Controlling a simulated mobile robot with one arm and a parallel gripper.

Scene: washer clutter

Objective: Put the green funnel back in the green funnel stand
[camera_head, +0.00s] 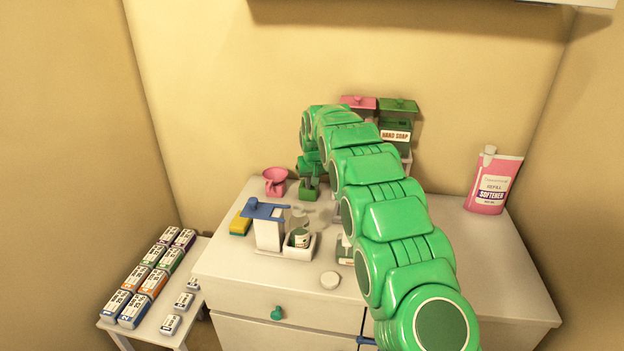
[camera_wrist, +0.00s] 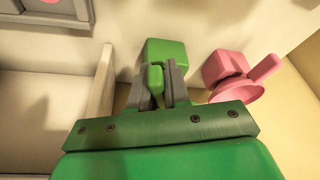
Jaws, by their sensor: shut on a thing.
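My gripper (camera_wrist: 163,68) is shut on a narrow green piece, the green funnel (camera_wrist: 156,80), seen between the grey fingers in the wrist view. Most of the funnel is hidden by the fingers and the gripper body. The green funnel stand (camera_wrist: 166,50) shows as a green block just beyond the fingertips. In the head view the green stand (camera_head: 308,194) is at the back of the counter, with my gripper (camera_head: 313,182) right over it. I cannot tell whether the funnel touches or sits in the stand.
A pink funnel (camera_head: 275,174) in its pink stand (camera_head: 275,189) is just left of the green stand. A blue-topped white dispenser (camera_head: 268,232) and a yellow sponge (camera_head: 240,223) are in front.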

